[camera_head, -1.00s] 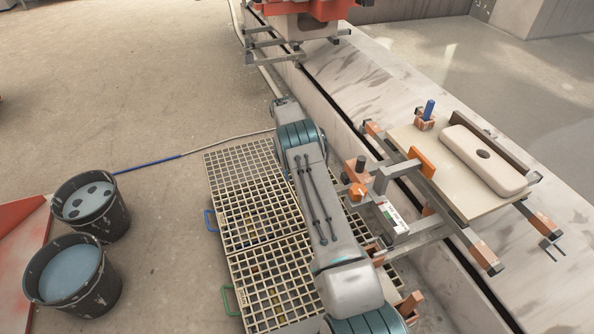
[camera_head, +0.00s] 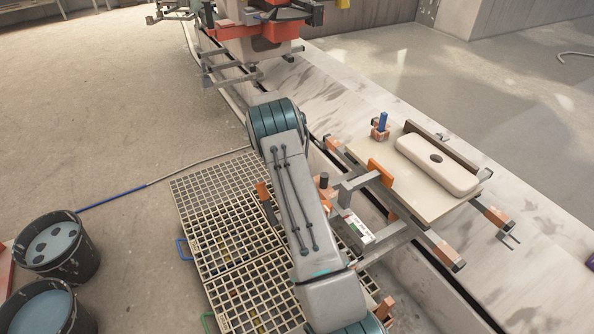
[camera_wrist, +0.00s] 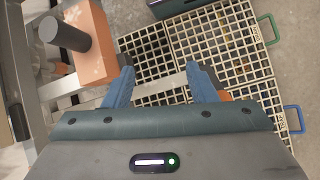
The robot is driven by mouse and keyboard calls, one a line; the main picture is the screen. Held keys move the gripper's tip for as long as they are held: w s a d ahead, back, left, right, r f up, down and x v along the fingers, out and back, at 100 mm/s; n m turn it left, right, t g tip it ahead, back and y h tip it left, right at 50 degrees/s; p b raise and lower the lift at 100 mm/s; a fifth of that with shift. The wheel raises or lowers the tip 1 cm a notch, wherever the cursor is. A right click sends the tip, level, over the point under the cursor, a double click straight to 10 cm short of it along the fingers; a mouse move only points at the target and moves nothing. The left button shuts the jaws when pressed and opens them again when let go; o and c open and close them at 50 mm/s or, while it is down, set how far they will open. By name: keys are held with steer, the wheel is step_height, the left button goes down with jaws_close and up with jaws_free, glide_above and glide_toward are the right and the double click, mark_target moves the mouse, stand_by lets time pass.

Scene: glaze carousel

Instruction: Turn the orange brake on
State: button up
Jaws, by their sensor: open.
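My gripper (camera_wrist: 161,80) shows in the wrist view with its two blue fingers apart and nothing between them. In the head view it is hidden behind my arm. An orange upright piece (camera_head: 264,191) stands just left of my arm. In the wrist view an orange piece (camera_wrist: 226,97) shows partly behind the right finger. An orange block with a dark round knob (camera_wrist: 96,45) lies left of the fingers, apart from them; it shows in the head view (camera_head: 325,190) right of my arm. I cannot tell for certain which orange piece is the brake, nor its setting.
Grating (camera_head: 215,210) lies below my arm. Buckets (camera_head: 57,250) stand left.

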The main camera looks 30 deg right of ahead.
steer(key=shift+s+d+r, duration=0.85)
steer(key=shift+s+d, duration=0.05)
steer(key=shift+d, duration=0.2)
steer(key=shift+c, duration=0.3)
steer(key=shift+a, duration=0.1)
steer(key=c, duration=1)
steer(key=shift+a+m+t+y+b, duration=0.6)
steer(key=shift+t+b, duration=0.05)
steer(key=shift+t, duration=0.25)
jaws_close()
steer(key=a+r+m+t+y+b, duration=0.1)
steer(key=a+m+t+y+b, duration=0.15)
steer(key=m+t, duration=0.2)
steer(key=m+t+h+b, duration=0.2)
steer(key=m+t+b, duration=0.4)
steer(key=b, duration=0.3)
glide_above(267, 205)
steer(key=d, duration=0.1)
steer(key=shift+n+y, duration=0.25)
steer(key=shift+w+d+f, duration=0.1)
steer(key=shift+w+f, duration=0.1)
steer(key=shift+f, duration=1.7)
steer(key=shift+w+f, duration=0.15)
steer(key=shift+f, duration=1.7)
